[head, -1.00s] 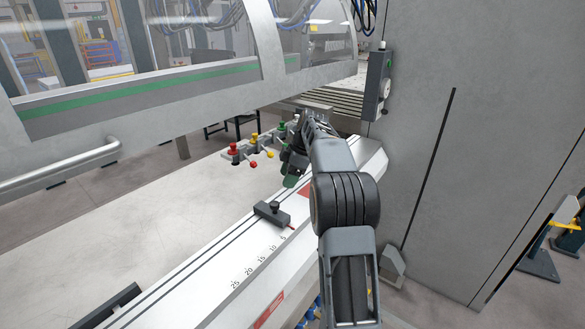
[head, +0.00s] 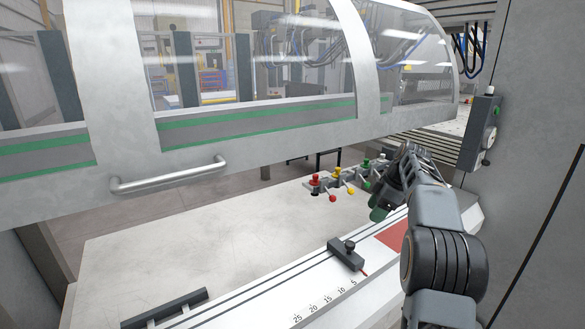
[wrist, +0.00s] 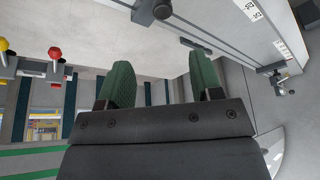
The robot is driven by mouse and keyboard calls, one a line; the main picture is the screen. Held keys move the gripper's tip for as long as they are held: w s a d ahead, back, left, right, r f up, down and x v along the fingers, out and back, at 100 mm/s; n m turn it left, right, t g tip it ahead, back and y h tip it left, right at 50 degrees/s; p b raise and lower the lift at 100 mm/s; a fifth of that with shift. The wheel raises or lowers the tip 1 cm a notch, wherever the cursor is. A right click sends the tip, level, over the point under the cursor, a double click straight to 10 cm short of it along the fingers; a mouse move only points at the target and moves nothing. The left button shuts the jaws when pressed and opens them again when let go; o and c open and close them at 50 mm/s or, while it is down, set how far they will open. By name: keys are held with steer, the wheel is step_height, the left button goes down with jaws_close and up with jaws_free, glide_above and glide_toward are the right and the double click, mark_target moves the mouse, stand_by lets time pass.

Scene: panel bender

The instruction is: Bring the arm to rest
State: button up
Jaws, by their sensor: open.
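My arm reaches forward at the right of the head view, over the machine's front rail. My gripper (wrist: 160,85) shows in the wrist view as two green fingers standing well apart, with nothing between them. In the head view its green fingertips (head: 379,213) hang near the right end of the row of levers, mostly hidden behind my wrist. I cannot tell from the head view how far it is from the levers.
A sliding stop (head: 346,254) sits on the numbered rail. The clear guard with its handle (head: 170,177) hangs above. A control box (head: 483,132) is on the grey cabinet at right.

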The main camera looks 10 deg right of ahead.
steer(key=s+f+m+h, duration=0.2)
steer(key=s+f+m, duration=0.1)
steer(key=f+m, duration=0.55)
steer(key=s+a+m+t+h, duration=0.1)
steer(key=s+a+m, duration=0.1)
steer(key=s+a, duration=0.6)
steer(key=s+a+r+m+t+h, duration=0.1)
steer(key=s+a+m, duration=0.2)
steer(key=s+a, duration=0.6)
steer(key=s, duration=0.6)
steer(key=shift+s+r+t, duration=0.15)
steer(key=shift+t, duration=0.15)
steer(key=shift+a, duration=0.1)
